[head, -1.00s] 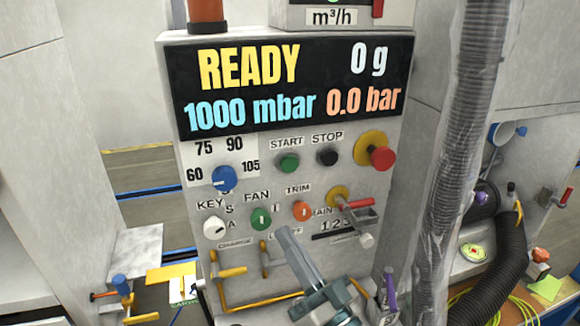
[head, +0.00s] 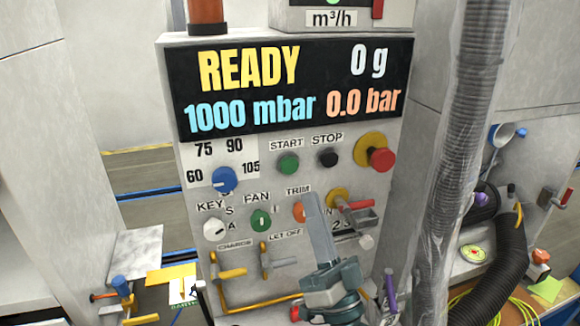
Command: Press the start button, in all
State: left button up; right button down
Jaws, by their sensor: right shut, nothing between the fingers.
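The green start button (head: 288,164) sits on the grey control panel under the START label. The black stop button (head: 328,157) is to its right. The display (head: 290,84) above reads READY, 0 g, 1000 mbar and 0.0 bar. My right gripper (head: 312,198) is shut and empty. Its fingers point up the panel, with the tips just below and right of the start button and apart from it in the picture. They partly cover the orange TRIM button (head: 299,211). My left gripper is not in view.
A red mushroom button (head: 381,159), a blue knob (head: 224,179), a green FAN knob (head: 261,219) and a white KEY knob (head: 214,229) are around it. A red-handled lever (head: 355,205) sticks out at the right. A wrapped hose (head: 463,150) stands right of the panel.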

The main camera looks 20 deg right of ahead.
jog(key=shift+w, duration=0.1)
jog(key=b, duration=0.1)
send_near(289, 160)
notch_tip(289, 160, up, 4)
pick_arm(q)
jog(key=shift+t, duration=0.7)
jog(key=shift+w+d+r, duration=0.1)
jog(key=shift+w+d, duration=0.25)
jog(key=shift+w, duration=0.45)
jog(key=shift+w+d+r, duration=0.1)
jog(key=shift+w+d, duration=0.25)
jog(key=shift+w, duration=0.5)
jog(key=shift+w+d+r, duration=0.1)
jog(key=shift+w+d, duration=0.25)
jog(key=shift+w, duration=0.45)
pick_arm(e)
jog(key=shift+w+a+r, duration=0.1)
jog(key=shift+w+a, duration=0.05)
jog(key=shift+w, duration=0.4)
jog(key=shift+w+a, duration=0.15)
jog(key=shift+w, duration=0.4)
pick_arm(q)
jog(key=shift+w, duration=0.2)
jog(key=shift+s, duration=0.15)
pick_arm(e)
jog(key=shift+w, duration=0.25)
